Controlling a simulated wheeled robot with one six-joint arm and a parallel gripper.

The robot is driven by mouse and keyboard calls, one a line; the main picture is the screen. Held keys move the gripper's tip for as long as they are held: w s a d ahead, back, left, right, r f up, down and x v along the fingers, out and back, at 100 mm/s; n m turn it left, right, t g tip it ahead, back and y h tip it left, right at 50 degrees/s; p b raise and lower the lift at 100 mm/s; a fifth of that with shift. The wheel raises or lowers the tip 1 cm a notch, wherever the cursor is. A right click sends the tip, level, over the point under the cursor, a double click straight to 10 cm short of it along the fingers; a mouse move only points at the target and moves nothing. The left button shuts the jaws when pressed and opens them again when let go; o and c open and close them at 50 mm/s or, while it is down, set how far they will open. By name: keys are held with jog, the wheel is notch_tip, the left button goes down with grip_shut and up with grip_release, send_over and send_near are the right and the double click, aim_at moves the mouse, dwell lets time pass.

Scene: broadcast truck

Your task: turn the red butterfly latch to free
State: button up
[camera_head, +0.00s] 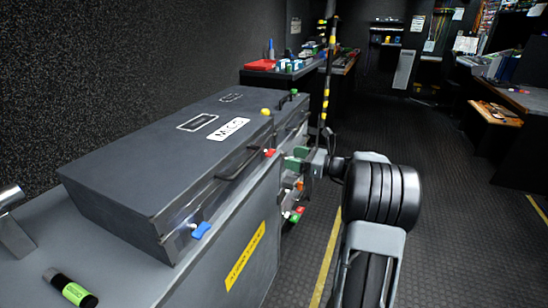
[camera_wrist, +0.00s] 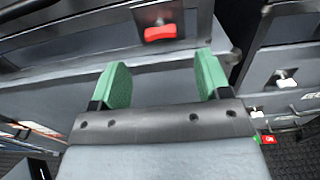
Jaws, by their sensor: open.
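A blue latch (camera_head: 201,230) is at the case's near corner, and a dark handle (camera_head: 240,165) is on its front. A yellow knob (camera_head: 265,112) is by the lid. A green-black cylinder (camera_head: 70,287) lies on the near surface. The aisle floor (camera_head: 440,200) is clear to the right.

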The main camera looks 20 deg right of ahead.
aim_at(274, 153)
jog(key=b+x, duration=0.1)
jog(key=x, duration=0.6)
jog(key=shift+w+a, duration=0.25)
jog(key=shift+w, duration=0.05)
jog(key=c, duration=0.9)
